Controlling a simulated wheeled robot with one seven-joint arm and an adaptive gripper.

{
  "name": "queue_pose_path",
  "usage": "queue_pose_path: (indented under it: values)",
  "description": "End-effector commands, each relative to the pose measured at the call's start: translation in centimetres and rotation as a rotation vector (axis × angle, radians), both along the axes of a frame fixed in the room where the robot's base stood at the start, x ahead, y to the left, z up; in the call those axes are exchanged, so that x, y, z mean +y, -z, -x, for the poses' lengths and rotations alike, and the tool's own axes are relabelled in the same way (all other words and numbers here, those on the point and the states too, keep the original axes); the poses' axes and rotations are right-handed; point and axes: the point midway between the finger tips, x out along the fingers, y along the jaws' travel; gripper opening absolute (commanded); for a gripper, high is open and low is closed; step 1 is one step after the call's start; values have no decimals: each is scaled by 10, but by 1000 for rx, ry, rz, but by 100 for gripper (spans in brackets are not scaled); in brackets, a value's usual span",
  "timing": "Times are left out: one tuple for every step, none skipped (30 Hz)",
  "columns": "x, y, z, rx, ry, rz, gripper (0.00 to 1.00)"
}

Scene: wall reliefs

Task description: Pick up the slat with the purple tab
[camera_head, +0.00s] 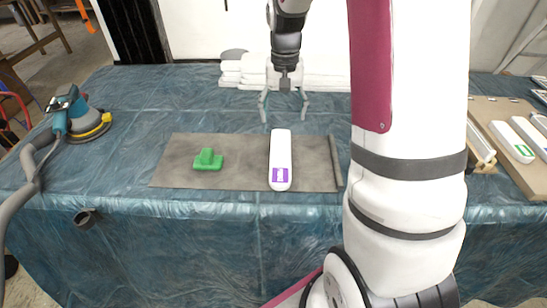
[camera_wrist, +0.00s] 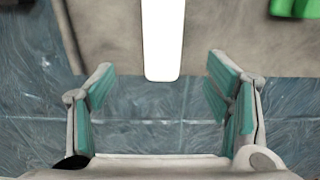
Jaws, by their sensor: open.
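The slat with the purple tab (camera_head: 281,152) is a long white bar with rounded ends. It lies on a brown-grey mat (camera_head: 235,178), its purple-marked end toward the front edge. In the wrist view the white slat (camera_wrist: 162,40) enters from the top between the finger lines, and no purple shows there. My gripper (camera_head: 284,105) is open and empty beyond the slat's far end. In the wrist view the teal-padded fingers of my gripper (camera_wrist: 160,95) stand wide apart, with the slat's end just ahead of them.
A green block with a handle (camera_head: 207,160) sits on the mat left of the slat. A dark rod (camera_head: 335,160) lies along the mat's right edge. White stacked pieces (camera_head: 232,72) are at the back. A sander (camera_head: 80,115) stands at left. A board with green-tabbed slats (camera_head: 514,142) is at right.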

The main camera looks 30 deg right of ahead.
Motion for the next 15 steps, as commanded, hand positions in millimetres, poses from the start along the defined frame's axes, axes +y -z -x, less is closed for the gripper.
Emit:
queue_pose_path:
  values:
    - [0, 13, 1, 6, 0, -3, 72]
    - [0, 18, 0, 4, 0, -1, 72]
    - [1, 25, 1, 5, 0, -2, 72]
    - [1, 30, 1, 4, 0, -1, 72]
    - [1, 35, 1, 5, 0, -2, 72]
    - [1, 40, 0, 2, 0, -2, 72]
    - [1, 43, 0, 2, -1, -2, 72]
    - [1, 46, 0, 2, -1, -2, 72]
    - [1, 49, 0, 2, -1, -1, 72]
    - [1, 50, 0, 2, -1, -1, 72]
    - [1, 51, 0, 1, -1, -1, 72]
    - [1, 53, 0, 1, -1, -1, 72]
    - [1, 55, 0, 1, -1, -1, 72]
    - [2, 57, 0, 2, -1, -1, 72]
    - [3, 62, 0, 2, -1, -2, 72]
